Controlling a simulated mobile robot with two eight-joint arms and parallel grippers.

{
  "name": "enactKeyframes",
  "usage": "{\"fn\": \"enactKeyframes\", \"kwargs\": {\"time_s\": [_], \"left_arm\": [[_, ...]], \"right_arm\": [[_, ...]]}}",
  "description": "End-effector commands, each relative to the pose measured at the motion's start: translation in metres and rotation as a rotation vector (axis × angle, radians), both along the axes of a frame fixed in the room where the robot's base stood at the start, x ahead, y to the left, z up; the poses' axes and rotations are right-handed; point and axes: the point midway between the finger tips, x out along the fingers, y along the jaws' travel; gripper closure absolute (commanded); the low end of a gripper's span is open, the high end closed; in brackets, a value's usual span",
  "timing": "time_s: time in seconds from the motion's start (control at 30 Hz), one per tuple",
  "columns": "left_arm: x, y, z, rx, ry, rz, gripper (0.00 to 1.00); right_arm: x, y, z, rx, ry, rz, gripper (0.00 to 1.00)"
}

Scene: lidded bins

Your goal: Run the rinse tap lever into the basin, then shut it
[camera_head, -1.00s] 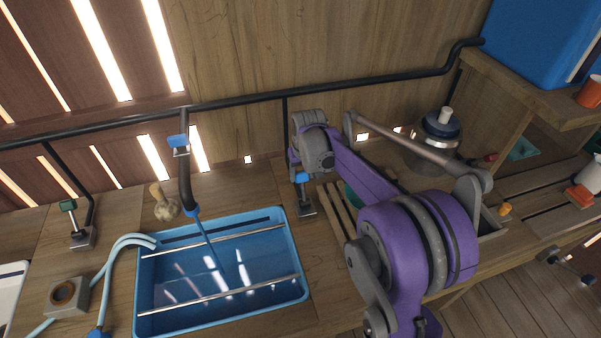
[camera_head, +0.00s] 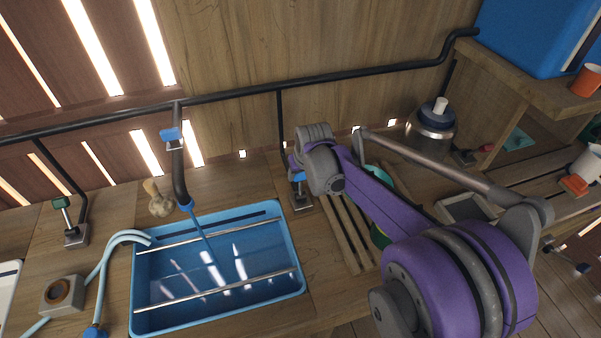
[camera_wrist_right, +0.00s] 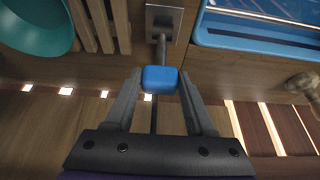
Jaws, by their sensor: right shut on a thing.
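The rinse tap lever, a short metal stem with a blue cap (camera_head: 299,177), stands on a square base right of the basin. In the right wrist view the blue cap (camera_wrist_right: 160,79) sits between the two grey fingers. My right gripper (camera_wrist_right: 160,84) is shut on this cap. In the head view the gripper (camera_head: 295,169) is mostly hidden behind its wrist. The dark spout (camera_head: 180,176) hangs over the blue basin (camera_head: 290,239). A blue stream (camera_head: 203,232) runs from its tip into the water. My left gripper is not in view.
A green-capped lever (camera_head: 62,203) stands at the left. A dark pipe (camera_head: 235,95) runs along the back wall. A slatted wooden rack (camera_head: 343,232) lies right of the basin. A metal canister (camera_head: 431,124) stands further right. A pale hose (camera_head: 103,262) lies left of the basin.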

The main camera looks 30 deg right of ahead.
Motion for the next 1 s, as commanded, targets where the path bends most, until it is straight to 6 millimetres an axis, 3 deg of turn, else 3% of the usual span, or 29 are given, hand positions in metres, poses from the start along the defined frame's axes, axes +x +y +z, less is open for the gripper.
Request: {"fn": "enactKeyframes", "kwargs": {"time_s": [0.07,0.1,0.27,0.67,1.0], "left_arm": [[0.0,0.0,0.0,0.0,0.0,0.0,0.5],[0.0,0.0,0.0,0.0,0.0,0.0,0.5],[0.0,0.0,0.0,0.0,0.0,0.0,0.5],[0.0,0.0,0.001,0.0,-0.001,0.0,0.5],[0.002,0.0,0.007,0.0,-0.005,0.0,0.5]], "right_arm": [[-0.002,0.001,-0.001,0.001,0.006,0.0,1.0],[-0.002,0.001,-0.001,0.001,0.006,0.0,0.42],[-0.001,0.0,-0.001,0.001,0.004,0.0,0.15],[-0.004,0.001,0.009,0.0,0.001,0.0,0.15],[-0.03,0.007,0.069,0.0,0.002,0.0,0.15]]}}
